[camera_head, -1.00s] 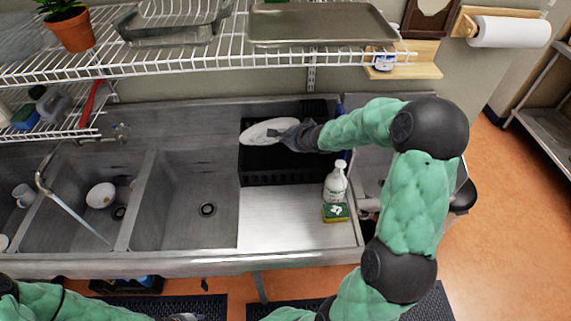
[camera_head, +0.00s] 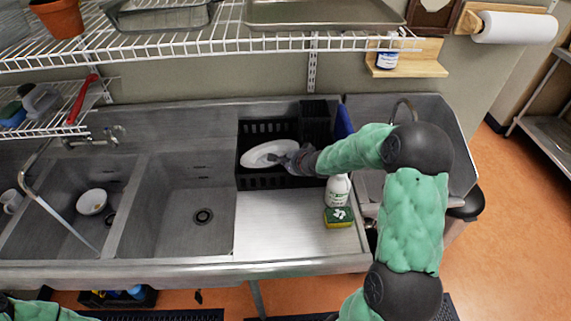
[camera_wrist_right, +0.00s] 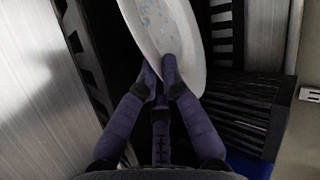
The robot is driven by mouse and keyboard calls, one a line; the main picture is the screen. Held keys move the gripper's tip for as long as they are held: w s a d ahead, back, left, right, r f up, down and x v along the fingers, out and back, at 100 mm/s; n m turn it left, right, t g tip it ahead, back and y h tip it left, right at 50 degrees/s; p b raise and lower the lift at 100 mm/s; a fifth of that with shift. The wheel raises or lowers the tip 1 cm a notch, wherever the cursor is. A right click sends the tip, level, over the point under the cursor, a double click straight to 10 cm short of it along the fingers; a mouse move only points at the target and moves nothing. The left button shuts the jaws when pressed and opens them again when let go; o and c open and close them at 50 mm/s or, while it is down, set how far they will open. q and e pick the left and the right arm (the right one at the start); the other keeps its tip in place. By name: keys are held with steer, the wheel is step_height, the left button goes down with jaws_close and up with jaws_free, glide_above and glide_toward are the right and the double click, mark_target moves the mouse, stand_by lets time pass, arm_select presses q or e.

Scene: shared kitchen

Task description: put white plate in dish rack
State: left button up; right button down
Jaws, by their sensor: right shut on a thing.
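The white plate (camera_head: 268,153) is at the black dish rack (camera_head: 262,181), tilted, with its lower part inside the rack's walls in the head view. My right gripper (camera_head: 293,160) is shut on the plate's right edge. In the right wrist view the plate (camera_wrist_right: 172,30) stands between the fingers (camera_wrist_right: 160,75), with dark slotted rack walls (camera_wrist_right: 82,45) around it. Whether the plate touches the rack floor is hidden. My left gripper is out of view; only a bit of the left arm shows at the lower left.
A white soap bottle (camera_head: 338,190) and a green-yellow sponge (camera_head: 339,217) stand at the drainboard's right. The steel drainboard (camera_head: 280,225) is otherwise clear. Sink basins lie left, one holding a white bowl (camera_head: 91,202). A wire shelf (camera_head: 200,45) hangs above.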

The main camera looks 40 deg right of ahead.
steer(key=shift+r, duration=0.2)
steer(key=shift+f, duration=0.15)
steer(key=c, duration=1.4)
jaws_free()
steer(key=p+v, duration=0.6)
steer(key=v, duration=0.6)
steer(key=shift+s, duration=0.1)
